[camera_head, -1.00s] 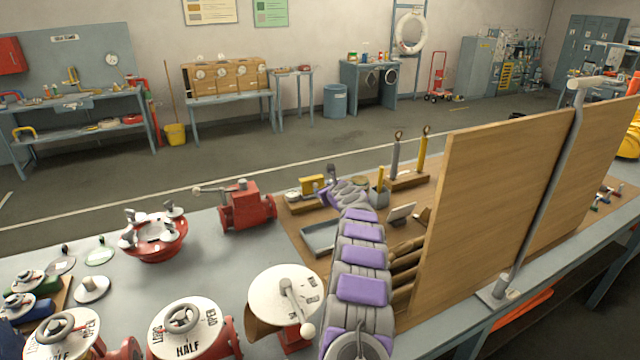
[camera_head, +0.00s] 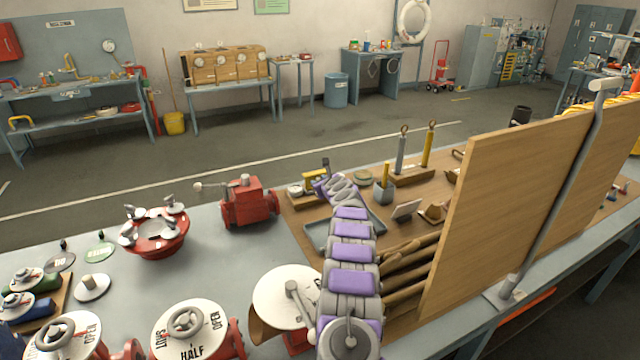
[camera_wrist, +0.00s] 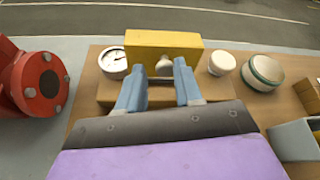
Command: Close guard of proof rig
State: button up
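I take the proof rig to be the small unit at the back left of the wooden board, with a yellow block (camera_head: 314,175) and a round white gauge (camera_head: 296,191). In the wrist view the yellow block (camera_wrist: 150,43) stands behind a pale round knob (camera_wrist: 164,67), with the gauge (camera_wrist: 113,62) to its left. I cannot tell which part is the guard. My gripper (camera_wrist: 165,69) is open, its two blue-grey fingers apart, with the knob showing between or just beyond the tips. Contact is not clear. In the head view my arm partly hides the rig.
A red valve body (camera_head: 249,203) stands left of the rig. A white-lidded jar (camera_wrist: 222,63) and a round green-and-white tin (camera_wrist: 262,72) sit to its right. A tall wooden panel (camera_head: 510,200) stands at the right. Bare bench lies between the red valve and the red flanged bowl (camera_head: 155,232).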

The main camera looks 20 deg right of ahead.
jog(key=shift+s+d+f, duration=0.1)
jog(key=shift+d, duration=0.35)
grip_shut()
jog(key=shift+a, duration=0.1)
jog(key=shift+p, duration=0.35)
jog(key=shift+p, duration=0.5)
jog(key=g+p, duration=0.1)
jog(key=p, duration=0.3)
jog(key=shift+w+r, duration=0.3)
jog(key=shift+r, duration=0.05)
jog(key=p, duration=0.3)
jog(key=shift+w+r, duration=0.1)
jog(key=shift+f+g+p, duration=0.3)
jog(key=shift+p, duration=0.3)
